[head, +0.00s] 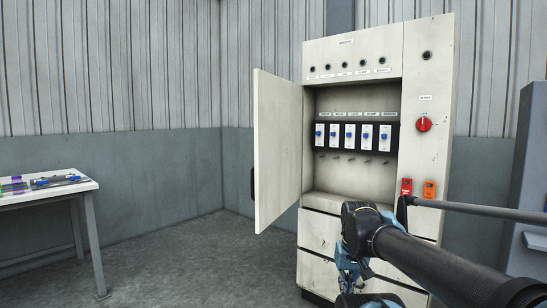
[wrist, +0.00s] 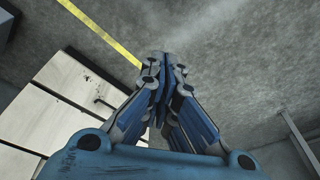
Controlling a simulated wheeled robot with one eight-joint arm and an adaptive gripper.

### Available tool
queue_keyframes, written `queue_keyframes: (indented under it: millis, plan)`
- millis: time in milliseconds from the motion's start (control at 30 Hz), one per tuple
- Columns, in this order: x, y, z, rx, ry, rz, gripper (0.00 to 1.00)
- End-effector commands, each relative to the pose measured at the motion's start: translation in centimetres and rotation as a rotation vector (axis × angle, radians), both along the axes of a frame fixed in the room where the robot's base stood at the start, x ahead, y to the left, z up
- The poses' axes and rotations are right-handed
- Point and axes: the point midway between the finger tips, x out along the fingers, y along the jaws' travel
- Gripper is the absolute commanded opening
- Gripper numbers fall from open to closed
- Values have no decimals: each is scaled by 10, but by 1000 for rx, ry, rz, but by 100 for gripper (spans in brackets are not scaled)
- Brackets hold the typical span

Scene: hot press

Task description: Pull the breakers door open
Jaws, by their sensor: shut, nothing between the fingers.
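The white breakers door (head: 277,150) is swung wide open on the left side of the cabinet (head: 427,160) in the head view. Its dark handle (head: 252,182) shows at the door's outer left edge. Inside the cabinet a row of several white breakers (head: 349,136) with blue switches is exposed. My gripper (head: 352,270) is low in front of the cabinet's drawers, apart from the door, and mostly hidden by my arm. In the wrist view my gripper (wrist: 160,75) is shut and empty, pointing over bare floor.
A red rotary switch (head: 424,124) and red and orange padlocks (head: 407,187) are on the cabinet's right panel. A table (head: 70,192) with small items stands at the left. Floor between table and cabinet is clear. A yellow floor line (wrist: 100,33) shows in the wrist view.

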Motion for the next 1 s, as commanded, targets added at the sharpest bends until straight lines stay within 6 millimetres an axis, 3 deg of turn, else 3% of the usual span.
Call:
queue_keyframes:
  millis: [267, 600, 1000]
  plan:
    - [75, 32, 101, 227, 28, -374, 0]
    - [189, 74, 231, 545, 167, -912, 0]
    - [326, 109, 360, 847, 471, -1495, 0]
